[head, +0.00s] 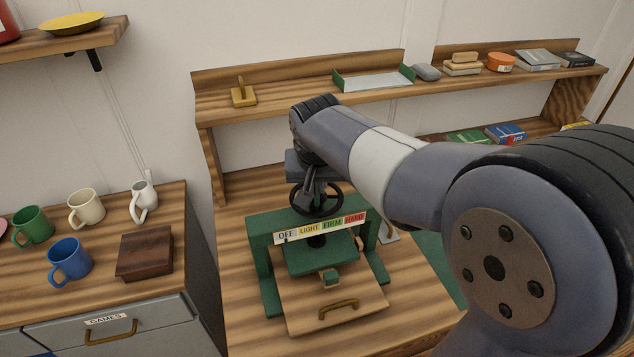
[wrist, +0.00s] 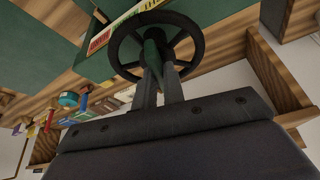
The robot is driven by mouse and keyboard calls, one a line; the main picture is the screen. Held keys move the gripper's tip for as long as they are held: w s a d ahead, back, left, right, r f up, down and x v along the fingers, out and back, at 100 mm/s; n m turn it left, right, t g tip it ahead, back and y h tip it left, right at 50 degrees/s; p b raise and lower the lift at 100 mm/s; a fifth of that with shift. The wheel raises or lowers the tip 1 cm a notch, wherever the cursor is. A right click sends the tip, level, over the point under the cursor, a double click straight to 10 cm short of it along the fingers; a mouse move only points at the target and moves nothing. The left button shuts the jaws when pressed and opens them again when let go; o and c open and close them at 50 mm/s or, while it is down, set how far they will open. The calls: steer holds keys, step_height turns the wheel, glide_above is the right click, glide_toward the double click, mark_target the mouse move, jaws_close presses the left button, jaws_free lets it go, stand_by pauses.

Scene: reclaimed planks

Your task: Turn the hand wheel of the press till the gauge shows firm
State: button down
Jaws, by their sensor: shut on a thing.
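The green press (head: 262,262) stands on the wooden bench, with its black hand wheel (head: 335,203) on top. The wheel also fills the upper middle of the wrist view (wrist: 118,52). My gripper (head: 314,190) reaches down from above and is shut on the wheel; its fingers (wrist: 158,72) meet the wheel near its rim and hub in the wrist view. The exact grip point is partly hidden. The gauge strip (head: 321,228) on the press front reads OFF, LIGHT, FIRM, HARD from left to right. A small dark mark sits by OFF; I cannot tell for sure that it is the pointer.
A wooden board with a brass handle (head: 338,312) lies at the press's front. Left are several mugs, including a blue mug (head: 69,262), and a brown box (head: 145,254). A shelf (head: 300,97) runs behind. My arm covers the right side.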

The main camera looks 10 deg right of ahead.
steer(key=shift+m, duration=0.4)
steer(key=c, duration=1.5)
jaws_free()
steer(key=v, duration=1)
steer(key=shift+a+r, duration=0.15)
steer(key=shift+r, duration=0.25)
steer(key=shift+s, duration=0.1)
